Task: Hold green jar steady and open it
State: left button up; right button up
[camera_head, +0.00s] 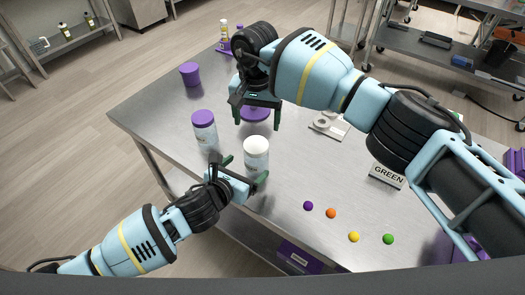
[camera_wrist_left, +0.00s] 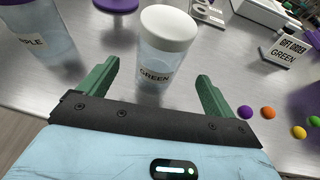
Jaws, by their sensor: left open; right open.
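The green jar (camera_head: 257,165) is clear with a white lid and stands upright on the steel table. In the left wrist view, the jar (camera_wrist_left: 158,62) shows a "GREEN" label. My left gripper (camera_head: 245,169) is open, its fingers pointing at the jar from the near side. In the left wrist view, the jar stands between and just beyond the fingertips of this gripper (camera_wrist_left: 158,75); I see no grip on it. My right gripper (camera_head: 257,118) is open and empty, fingers pointing down, appearing above and behind the jar in the head view.
A purple-lidded jar (camera_head: 204,131) stands left of the green jar. A purple object (camera_head: 254,113) is partly hidden behind my right gripper. A purple cup (camera_head: 190,74) stands at the back left. Colored balls (camera_head: 332,213) and a "GREEN" sign (camera_head: 387,176) are at the right.

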pick_arm(q)
jog(key=shift+s+a+r, duration=0.1)
jog(key=shift+s+a, duration=0.05)
jog(key=shift+s, duration=0.05)
pick_arm(e)
jog(key=shift+s+a+r, duration=0.15)
jog(key=shift+s+a, duration=0.05)
jog(key=shift+s, duration=0.1)
pick_arm(q)
jog(key=shift+x, duration=3.9)
jog(key=shift+r, duration=0.1)
